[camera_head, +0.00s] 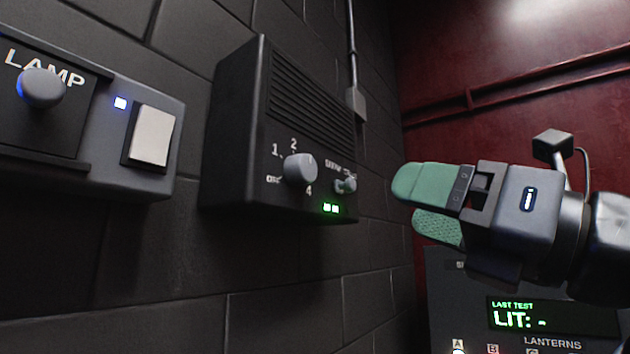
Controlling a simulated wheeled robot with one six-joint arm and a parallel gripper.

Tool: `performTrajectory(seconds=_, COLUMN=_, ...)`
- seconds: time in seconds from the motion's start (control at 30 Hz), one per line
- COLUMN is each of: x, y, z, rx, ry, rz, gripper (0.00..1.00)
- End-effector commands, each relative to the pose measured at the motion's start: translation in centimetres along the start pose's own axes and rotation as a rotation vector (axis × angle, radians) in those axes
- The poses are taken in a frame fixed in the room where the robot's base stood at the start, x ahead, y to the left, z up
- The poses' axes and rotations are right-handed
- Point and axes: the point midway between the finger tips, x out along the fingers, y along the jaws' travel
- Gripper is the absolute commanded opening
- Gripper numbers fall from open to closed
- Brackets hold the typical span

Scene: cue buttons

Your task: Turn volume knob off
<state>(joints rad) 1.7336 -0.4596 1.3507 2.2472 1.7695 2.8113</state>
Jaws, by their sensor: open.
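A black speaker box (240,130) with a slatted grille hangs on the dark block wall. On its lower front is the grey volume knob (300,169), with marks around it including 1, 2 and 4 and a partly readable off label at its lower left. The exact pointer setting is hard to make out. A smaller grey knob (345,185) sits to its right, with green lights (331,208) below. My gripper (415,203), with green padded fingers, is open and empty. It is to the right of the box, apart from both knobs.
A grey lamp panel (172,112) on the left has a round knob (42,88), a blue light and a white switch (152,135). A conduit (351,50) runs up the wall. A console with a lit display (540,315) stands at lower right, before a red wall.

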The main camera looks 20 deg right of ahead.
Motion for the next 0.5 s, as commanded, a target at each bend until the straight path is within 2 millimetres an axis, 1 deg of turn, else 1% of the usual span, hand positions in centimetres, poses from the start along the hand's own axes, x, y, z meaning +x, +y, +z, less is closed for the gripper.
performTrajectory(seconds=0.1, x=0.3, y=1.1, z=0.2, rx=0.019, ry=0.004, rz=0.018, gripper=0.67)
performTrajectory(seconds=0.23, x=1.1, y=1.4, z=0.3, rx=0.029, ry=0.006, rz=0.027, gripper=0.67)
performTrajectory(seconds=0.5, x=4.1, y=1.5, z=0.3, rx=0.032, ry=0.007, rz=0.031, gripper=0.67)
